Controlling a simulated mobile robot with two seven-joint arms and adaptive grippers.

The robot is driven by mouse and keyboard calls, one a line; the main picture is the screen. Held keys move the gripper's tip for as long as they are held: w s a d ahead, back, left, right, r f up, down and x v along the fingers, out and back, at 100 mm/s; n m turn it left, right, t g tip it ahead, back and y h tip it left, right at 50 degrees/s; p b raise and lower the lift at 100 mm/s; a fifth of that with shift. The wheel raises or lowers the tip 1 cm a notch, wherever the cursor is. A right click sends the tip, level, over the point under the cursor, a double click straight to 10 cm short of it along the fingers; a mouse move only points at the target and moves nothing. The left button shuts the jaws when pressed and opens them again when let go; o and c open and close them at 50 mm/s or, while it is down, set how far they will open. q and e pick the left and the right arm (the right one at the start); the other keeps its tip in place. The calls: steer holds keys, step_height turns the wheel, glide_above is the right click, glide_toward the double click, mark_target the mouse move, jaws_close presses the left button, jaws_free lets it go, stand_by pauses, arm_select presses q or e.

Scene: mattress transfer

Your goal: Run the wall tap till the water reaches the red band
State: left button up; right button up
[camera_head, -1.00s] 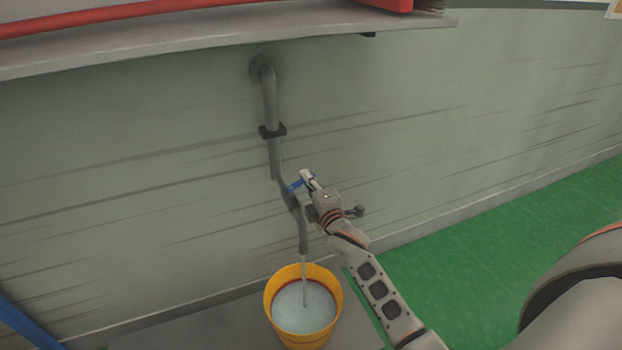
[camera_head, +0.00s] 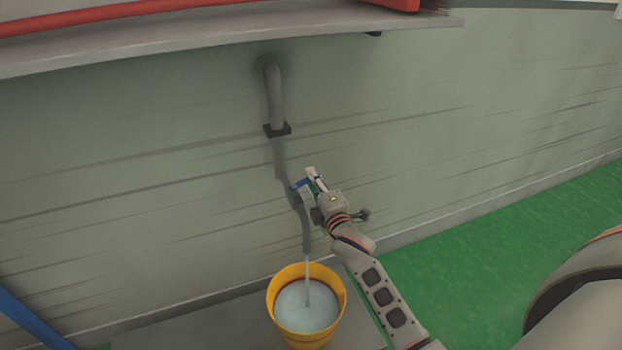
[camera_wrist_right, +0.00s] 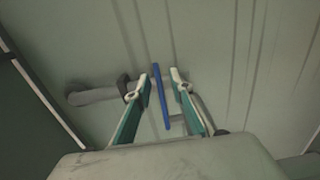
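The grey wall tap pipe (camera_head: 276,100) runs down the wall to a spout. A thin water stream (camera_head: 308,280) falls from it into the yellow bucket (camera_head: 308,340). The water (camera_head: 300,308) lies close below the red band (camera_head: 290,285) on the bucket's inner wall. My right gripper (camera_head: 313,182) is at the tap's blue lever (camera_head: 299,185). In the right wrist view, the blue lever (camera_wrist_right: 162,95) stands between the two parted fingers of my right gripper (camera_wrist_right: 161,90), with a gap on each side. My left gripper is not in view.
The bucket stands on a grey slab (camera_head: 190,325) at the wall's foot. A shelf (camera_head: 200,40) with red things juts out above the tap. Green floor (camera_head: 450,270) is clear at right. A blue bar (camera_head: 30,325) is at lower left.

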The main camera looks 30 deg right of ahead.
steer(key=s+a, duration=0.1)
steer(key=s, duration=0.9)
steer(key=shift+s+a, duration=0.15)
steer(key=shift+s, duration=0.2)
steer(key=shift+c, duration=0.3)
